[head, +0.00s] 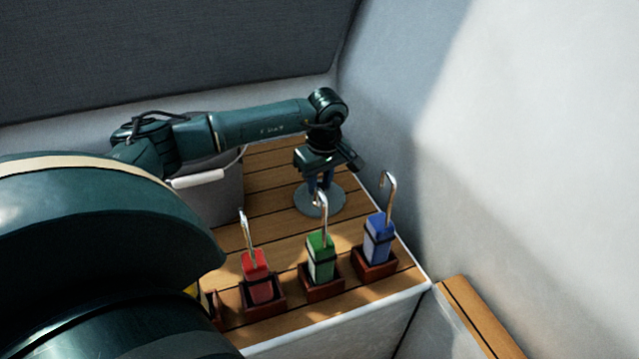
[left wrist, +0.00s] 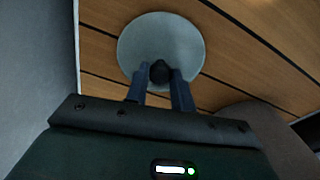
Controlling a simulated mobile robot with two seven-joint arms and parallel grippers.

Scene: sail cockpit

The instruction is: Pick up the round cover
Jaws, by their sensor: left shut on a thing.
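The round cover (head: 335,204) is a flat grey disc at the wooden bench top, in the middle of the head view. It also shows in the left wrist view (left wrist: 178,38), with a dark knob (left wrist: 159,72) at its centre. My left gripper (head: 319,184) reaches down over the cover from above. In the left wrist view its two fingers (left wrist: 160,78) are closed on either side of the knob. I cannot tell whether the cover rests on the wood or is slightly raised. My right gripper is not in view.
Red (head: 257,278), green (head: 321,257) and blue (head: 379,239) blocks with metal hooks stand in brown holders along the front edge. A grey bucket (head: 222,192) with a white handle grip stands left of the cover. A pale wall (head: 410,170) rises at the right.

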